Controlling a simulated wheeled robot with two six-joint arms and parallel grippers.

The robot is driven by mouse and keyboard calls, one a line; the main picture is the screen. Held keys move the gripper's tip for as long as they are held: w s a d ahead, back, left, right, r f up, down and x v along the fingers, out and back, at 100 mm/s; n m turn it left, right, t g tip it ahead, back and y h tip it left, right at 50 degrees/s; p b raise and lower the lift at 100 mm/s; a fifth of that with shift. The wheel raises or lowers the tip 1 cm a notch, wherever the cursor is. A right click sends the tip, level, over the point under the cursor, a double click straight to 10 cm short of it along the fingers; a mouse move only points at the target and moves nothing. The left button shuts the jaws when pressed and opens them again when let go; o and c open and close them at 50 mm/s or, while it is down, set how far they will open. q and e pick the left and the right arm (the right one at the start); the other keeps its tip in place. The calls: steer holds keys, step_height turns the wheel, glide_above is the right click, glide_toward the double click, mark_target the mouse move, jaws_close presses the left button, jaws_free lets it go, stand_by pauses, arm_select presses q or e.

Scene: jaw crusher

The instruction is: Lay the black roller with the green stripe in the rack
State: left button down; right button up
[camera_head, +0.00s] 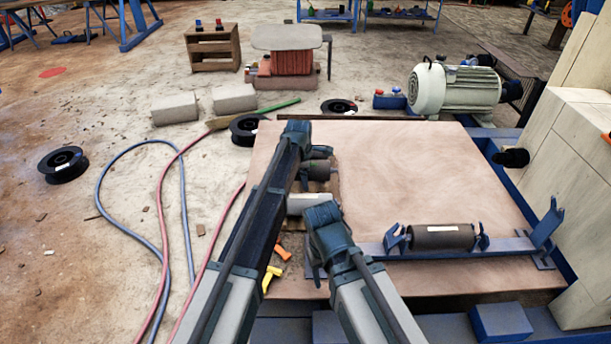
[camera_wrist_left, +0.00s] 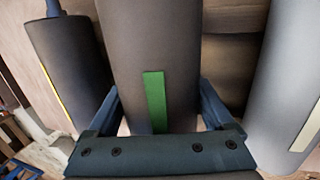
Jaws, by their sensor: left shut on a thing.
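The black roller with the green stripe (camera_wrist_left: 154,100) lies between the two fingers of my left gripper (camera_wrist_left: 160,92) in the left wrist view, and the gripper is shut on it. In the head view my left gripper (camera_head: 319,153) is over the left part of the wooden board, partly hidden by its arm. A dark roller (camera_head: 319,171) shows just below it; its stripe cannot be made out there. The blue rack (camera_head: 510,246) stands at the board's front right, with upright brackets. My right arm's end is in front of the rack's left end; its fingers cannot be made out.
A dark roller with a white label (camera_head: 441,236) lies between rack brackets. A black roller with a yellow stripe (camera_wrist_left: 68,70) and a grey roller (camera_wrist_left: 290,80) flank the held one. The board's middle (camera_head: 410,175) is clear. A pale machine wall (camera_head: 575,150) bounds the right.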

arm_select(q)
steer(key=shift+d+f, duration=0.1)
steer(key=shift+f, duration=0.2)
arm_select(e)
steer(key=shift+f, duration=0.3)
stand_by(3.7)
arm_select(q)
steer(key=shift+r, duration=0.2)
arm_select(e)
steer(key=shift+r, duration=0.2)
stand_by(0.6)
arm_select(q)
steer(key=shift+f+b, duration=0.25)
steer(key=shift+b, duration=0.05)
arm_select(e)
steer(key=shift+f, duration=0.25)
stand_by(0.7)
arm_select(q)
steer(key=shift+r+p, duration=0.3)
arm_select(e)
steer(key=shift+r, duration=0.3)
arm_select(q)
steer(key=shift+r+p, duration=0.9)
arm_select(e)
steer(key=shift+r, duration=0.9)
arm_select(q)
steer(key=shift+f, duration=0.15)
arm_select(e)
steer(key=shift+f, duration=0.15)
